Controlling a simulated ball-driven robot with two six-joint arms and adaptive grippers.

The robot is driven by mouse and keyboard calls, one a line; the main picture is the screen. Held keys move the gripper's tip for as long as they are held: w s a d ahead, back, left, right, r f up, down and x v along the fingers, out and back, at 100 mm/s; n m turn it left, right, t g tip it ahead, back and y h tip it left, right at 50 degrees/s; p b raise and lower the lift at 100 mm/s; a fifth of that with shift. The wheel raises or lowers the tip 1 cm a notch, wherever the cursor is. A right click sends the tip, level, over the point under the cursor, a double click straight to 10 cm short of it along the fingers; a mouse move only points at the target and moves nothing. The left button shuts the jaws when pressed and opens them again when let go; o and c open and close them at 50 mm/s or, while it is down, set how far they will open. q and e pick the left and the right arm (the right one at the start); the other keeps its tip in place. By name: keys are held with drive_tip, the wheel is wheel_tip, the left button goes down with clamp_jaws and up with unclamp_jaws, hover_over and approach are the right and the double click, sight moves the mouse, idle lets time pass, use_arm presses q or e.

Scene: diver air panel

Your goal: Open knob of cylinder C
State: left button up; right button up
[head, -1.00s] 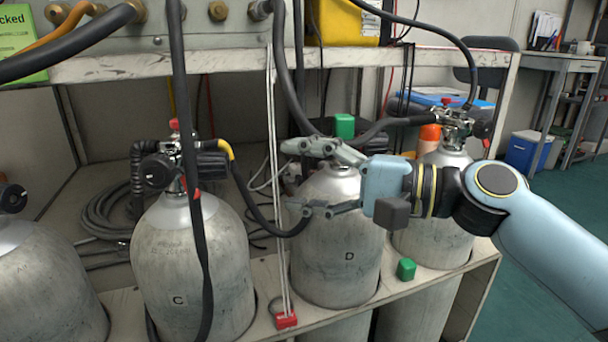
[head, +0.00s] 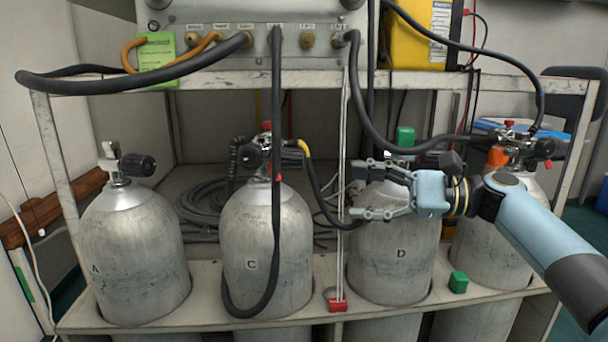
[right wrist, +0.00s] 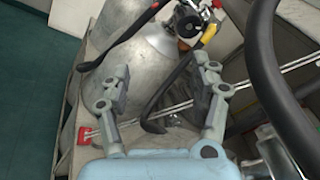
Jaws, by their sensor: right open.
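Cylinder C (head: 241,240) is a grey tank standing in the rack in the head view. A black hose hangs in front of the tank. My right gripper (head: 359,191) is open and empty, in front of the upper part of cylinder D (head: 390,265). Its fingers point left towards cylinder C, apart from its knob. In the right wrist view, the open fingers (right wrist: 162,95) frame a grey tank (right wrist: 140,62), with a black knob (right wrist: 188,22) beyond them. My left gripper is not in view.
Cylinder A (head: 135,255) stands at left. Another tank (head: 490,245) stands right of D behind my arm.

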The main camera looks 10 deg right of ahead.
sight(305, 162)
drive_tip(key=shift+n, duration=0.3)
drive_tip(key=w+a+r+b, duration=0.1)
drive_tip(key=a, duration=0.2)
drive_tip(key=w+a+r+b, duration=0.1)
drive_tip(key=w+a, duration=0.1)
drive_tip(key=a, duration=0.1)
drive_tip(key=w+a+r+b, duration=0.1)
drive_tip(key=w+a, duration=0.1)
drive_tip(key=a, duration=0.1)
drive_tip(key=shift+w+a+r, duration=0.2)
drive_tip(key=shift+w+r, duration=0.05)
drive_tip(key=shift+r, duration=0.05)
use_arm(q)
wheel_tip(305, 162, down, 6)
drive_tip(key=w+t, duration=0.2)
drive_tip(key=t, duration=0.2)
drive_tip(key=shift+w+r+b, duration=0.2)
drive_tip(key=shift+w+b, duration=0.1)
drive_tip(key=shift+b, duration=0.05)
use_arm(e)
drive_tip(key=shift+w+a+r, duration=0.15)
drive_tip(key=shift+w+a, duration=0.05)
drive_tip(key=shift+a, duration=0.3)
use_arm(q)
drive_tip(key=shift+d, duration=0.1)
use_arm(e)
drive_tip(key=shift+c, duration=0.4)
drive_tip(key=c, duration=1.1)
drive_tip(key=shift+o, duration=0.2)
